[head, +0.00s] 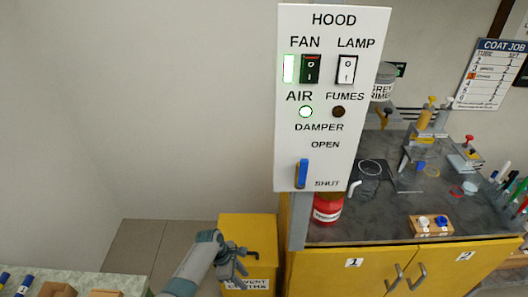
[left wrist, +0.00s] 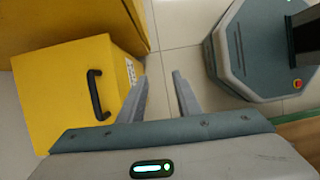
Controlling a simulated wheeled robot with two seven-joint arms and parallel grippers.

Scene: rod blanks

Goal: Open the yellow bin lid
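The yellow bin (head: 248,228) stands on the floor at the bottom middle of the head view, beside the yellow cabinet. Its label is partly hidden and seems to read "SOLVENT CLOTHS". The lid (left wrist: 65,75) lies flat and shut on the bin. A black bar handle (left wrist: 95,95) is fixed to the lid. My left gripper (head: 240,268) is in front of part of the bin in the head view. In the left wrist view, its fingers (left wrist: 160,76) are apart with nothing between them. The handle is left of the fingers, not between them. My right gripper is not in view.
A white hood panel (head: 325,100) with switches and a blue damper lever rises above the bin. A yellow cabinet (head: 330,275) with a dark worktop and a red can (head: 328,208) is to the right. A pale green counter (head: 110,280) is at lower left.

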